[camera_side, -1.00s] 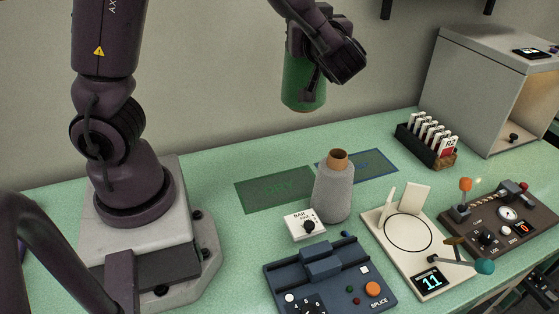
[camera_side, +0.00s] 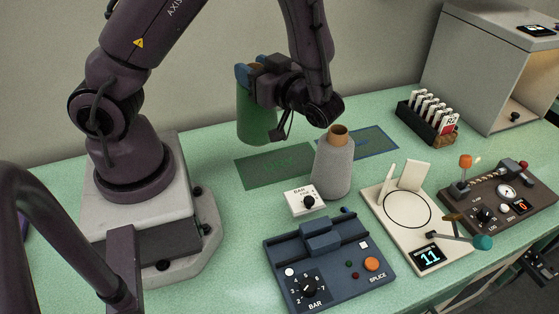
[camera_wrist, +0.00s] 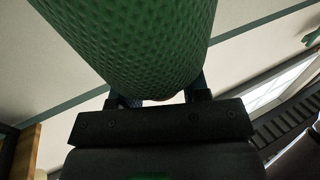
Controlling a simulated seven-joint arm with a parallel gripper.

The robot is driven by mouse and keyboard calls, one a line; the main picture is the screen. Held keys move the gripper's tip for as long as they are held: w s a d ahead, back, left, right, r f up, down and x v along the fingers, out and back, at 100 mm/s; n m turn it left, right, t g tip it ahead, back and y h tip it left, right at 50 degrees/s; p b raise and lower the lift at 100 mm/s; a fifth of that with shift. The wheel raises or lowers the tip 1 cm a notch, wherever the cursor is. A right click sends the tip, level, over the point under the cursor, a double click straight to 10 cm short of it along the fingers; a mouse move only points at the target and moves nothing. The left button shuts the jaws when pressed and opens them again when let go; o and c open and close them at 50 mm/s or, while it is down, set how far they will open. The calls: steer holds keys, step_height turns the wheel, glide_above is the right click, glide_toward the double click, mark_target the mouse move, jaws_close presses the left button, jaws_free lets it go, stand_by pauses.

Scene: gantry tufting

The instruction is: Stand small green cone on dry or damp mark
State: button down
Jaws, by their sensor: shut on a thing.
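My gripper (camera_side: 263,72) is shut on the green cone (camera_side: 257,120) and holds it upright. In the side view the cone's lower end shows over or just behind the back edge of the green DRY mark (camera_side: 262,168); I cannot tell the gap beneath it. In the wrist view the dimpled green cone (camera_wrist: 135,35) fills the top, in front of the gripper's dark body. The blue mark (camera_side: 370,142), which I take as damp, lies to the right, partly hidden by a grey cone; its word is unreadable.
The grey cone with a tan top (camera_side: 333,170) stands right of the green mark. A white BAR knob box (camera_side: 297,203), a blue splicer (camera_side: 325,262), a cream scale (camera_side: 400,235), a brown control panel (camera_side: 515,215) and a card rack (camera_side: 425,130) occupy the front and right.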

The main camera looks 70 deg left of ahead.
mark_target(254, 122)
step_height(254, 122, down, 10)
steer(key=shift+r, duration=0.15)
stand_by(0.3)
steer(key=c, duration=0.6)
jaws_free()
